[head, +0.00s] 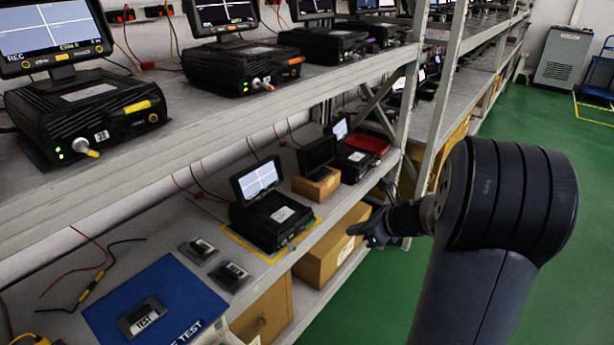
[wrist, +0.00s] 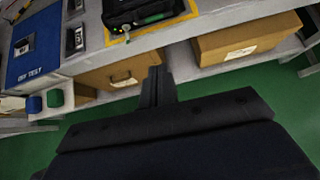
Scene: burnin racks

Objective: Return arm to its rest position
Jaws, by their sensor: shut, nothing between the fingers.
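My gripper (head: 366,232) is at the end of my dark arm in the head view, in front of the lower shelf's edge. In the wrist view my gripper (wrist: 158,80) points toward the shelf edge with its fingers together and nothing between them. A black unit with a small screen (head: 270,215) stands on the lower shelf inside a yellow outline, left of my gripper. Part of that unit shows at the top of the wrist view (wrist: 140,12). A gap separates the gripper from it in the head view.
A blue mat (head: 180,285) with a TEST block lies on the lower shelf, two small dark blocks beside it. Cardboard boxes (head: 325,255) sit beneath the shelf. A rack post (head: 408,100) stands behind my gripper. The green floor (head: 540,130) to the right is largely clear.

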